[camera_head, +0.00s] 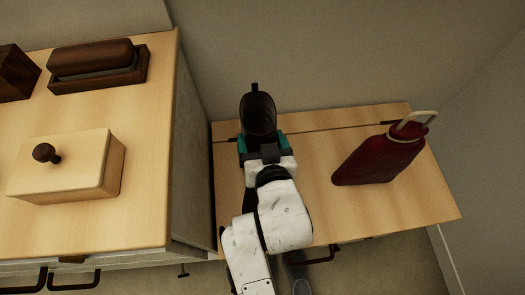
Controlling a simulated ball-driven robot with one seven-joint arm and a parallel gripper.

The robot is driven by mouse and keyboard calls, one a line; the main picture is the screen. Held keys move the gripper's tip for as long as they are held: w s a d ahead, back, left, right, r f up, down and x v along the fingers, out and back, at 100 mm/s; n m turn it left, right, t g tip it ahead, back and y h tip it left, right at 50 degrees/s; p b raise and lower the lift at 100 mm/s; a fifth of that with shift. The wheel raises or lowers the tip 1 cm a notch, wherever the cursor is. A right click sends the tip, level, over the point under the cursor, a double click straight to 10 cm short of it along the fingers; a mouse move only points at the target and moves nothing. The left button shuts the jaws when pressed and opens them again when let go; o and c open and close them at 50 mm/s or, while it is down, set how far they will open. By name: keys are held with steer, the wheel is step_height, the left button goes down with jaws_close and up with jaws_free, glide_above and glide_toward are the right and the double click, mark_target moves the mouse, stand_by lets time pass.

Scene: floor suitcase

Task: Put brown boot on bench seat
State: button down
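The brown boot (258,112) looks very dark and shows near the back edge of the bench seat, with a small tab standing up at its top. My gripper (262,146) has its teal fingers on both sides of the boot and appears shut on it. The bench seat (335,205) is light wood and lies under and to the right of my gripper. The boot overlaps the wall and the seat's back edge in this view. Its lower part is hidden by my gripper, so I cannot tell whether it touches the seat.
A dark red bottle (378,160) with a pale handle stands on the seat's right part. A higher wooden cabinet (150,215) borders the bench on the left, carrying a lidded box (70,170) and a dark brush-like block (95,62). The seat's front middle is bare.

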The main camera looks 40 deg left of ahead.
steer(key=shift+f+b, duration=0.85)
steer(key=shift+f, duration=1.4)
jaws_free()
steer(key=shift+f, duration=0.1)
steer(key=shift+s+d+r, duration=0.15)
steer(key=shift+d+r, duration=0.1)
steer(key=p+v, duration=0.3)
steer(key=v, duration=0.8)
steer(key=shift+s+d+r+p, duration=0.1)
steer(key=shift+s+d+p, duration=0.05)
steer(key=shift+p, duration=0.15)
